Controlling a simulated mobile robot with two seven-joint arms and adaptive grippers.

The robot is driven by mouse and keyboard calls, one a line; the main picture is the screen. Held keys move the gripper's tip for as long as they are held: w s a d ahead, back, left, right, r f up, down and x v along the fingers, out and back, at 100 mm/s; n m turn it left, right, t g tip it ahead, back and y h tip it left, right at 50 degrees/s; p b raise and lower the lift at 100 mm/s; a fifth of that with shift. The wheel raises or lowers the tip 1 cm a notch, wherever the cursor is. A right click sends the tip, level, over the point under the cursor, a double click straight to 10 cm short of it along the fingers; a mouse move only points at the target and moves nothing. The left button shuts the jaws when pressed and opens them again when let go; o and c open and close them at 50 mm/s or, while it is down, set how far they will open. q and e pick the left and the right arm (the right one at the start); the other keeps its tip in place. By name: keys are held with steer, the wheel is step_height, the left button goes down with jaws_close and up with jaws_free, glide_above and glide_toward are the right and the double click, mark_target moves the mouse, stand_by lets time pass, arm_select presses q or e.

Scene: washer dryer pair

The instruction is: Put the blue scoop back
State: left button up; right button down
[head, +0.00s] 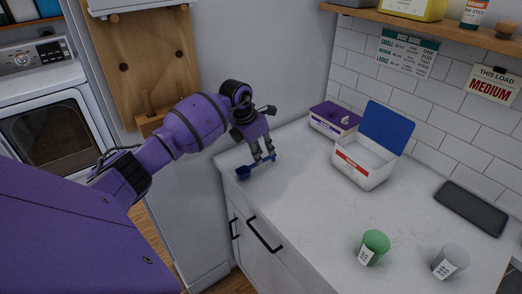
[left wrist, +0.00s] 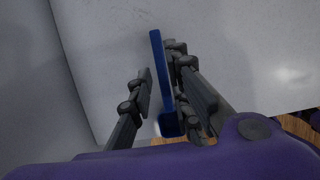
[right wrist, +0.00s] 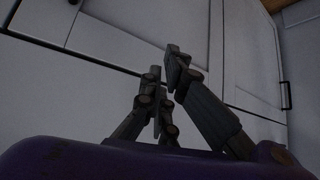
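The blue scoop (head: 243,172) is at the left end of the white counter, its bowl toward the left and its handle toward the back right. My left gripper (head: 264,156) comes down over it with its fingers closed in on both sides of the handle. In the left wrist view, the blue handle (left wrist: 161,75) runs between the fingers (left wrist: 158,72), with the bowl near the counter edge. Whether the scoop touches the counter is hard to tell. My right gripper (right wrist: 165,66) has its fingers nearly together, empty, in front of white cabinet doors.
A white tub with an open blue lid (head: 366,158) stands behind, beside a purple box (head: 334,118). A green cup (head: 374,247), a clear cup (head: 450,262) and a dark tray (head: 471,208) are to the right. The middle of the counter (head: 310,205) is clear.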

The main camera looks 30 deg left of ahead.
mark_target(251, 165)
arm_select(q)
steer(key=shift+o, duration=0.5)
steer(key=shift+r, duration=0.1)
steer(key=shift+r, duration=0.3)
steer(key=v, duration=1.1)
steer(key=shift+s+r, duration=0.2)
steer(key=shift+r, duration=0.15)
